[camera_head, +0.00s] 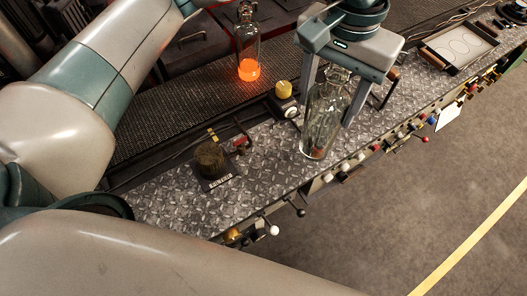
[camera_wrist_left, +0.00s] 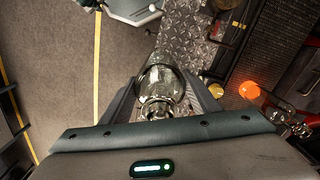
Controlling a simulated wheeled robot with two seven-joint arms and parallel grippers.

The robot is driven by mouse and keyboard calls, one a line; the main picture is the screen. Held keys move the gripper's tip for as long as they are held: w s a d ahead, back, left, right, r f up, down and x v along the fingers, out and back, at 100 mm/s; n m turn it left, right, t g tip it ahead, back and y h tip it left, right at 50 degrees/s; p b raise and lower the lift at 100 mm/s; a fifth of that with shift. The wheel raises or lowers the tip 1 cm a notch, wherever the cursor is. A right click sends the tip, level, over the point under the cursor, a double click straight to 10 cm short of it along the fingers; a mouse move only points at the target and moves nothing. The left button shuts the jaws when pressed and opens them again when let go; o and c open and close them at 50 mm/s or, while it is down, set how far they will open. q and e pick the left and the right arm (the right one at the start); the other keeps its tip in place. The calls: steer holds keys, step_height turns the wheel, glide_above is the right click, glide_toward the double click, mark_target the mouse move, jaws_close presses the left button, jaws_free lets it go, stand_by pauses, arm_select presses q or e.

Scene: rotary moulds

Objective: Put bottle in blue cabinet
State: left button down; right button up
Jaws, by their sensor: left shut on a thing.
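A clear glass bottle (camera_head: 318,128) stands roughly upright between the two fingers of my left gripper (camera_head: 329,105), over the patterned metal plate. The gripper is shut on it from above; I cannot tell whether the bottle's base touches the plate. In the left wrist view the bottle (camera_wrist_left: 158,88) sits between the fingers, its neck toward the palm. A second glass bottle (camera_head: 246,40) with a glowing orange base stands farther back on the dark belt. No blue cabinet shows. My right gripper does not show.
The metal plate (camera_head: 270,170) holds a dark round brush-like item (camera_head: 210,158) and a yellow knob (camera_head: 284,89). Levers with coloured knobs (camera_head: 274,230) line its front edge. A tray (camera_head: 459,44) lies at the back right. The floor (camera_head: 400,200) in front is clear.

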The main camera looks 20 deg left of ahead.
arm_select(q)
steer(key=shift+w+a+f, duration=0.1)
steer(key=shift+w+a, duration=0.05)
steer(key=shift+a, duration=0.25)
steer(key=a+f+p, duration=0.6)
steer(key=a, duration=0.5)
steer(key=shift+w+f, duration=0.2)
steer(key=shift+f, duration=0.2)
step_height(320, 180, down, 4)
steer(key=p, duration=0.2)
steer(key=shift+p, duration=0.35)
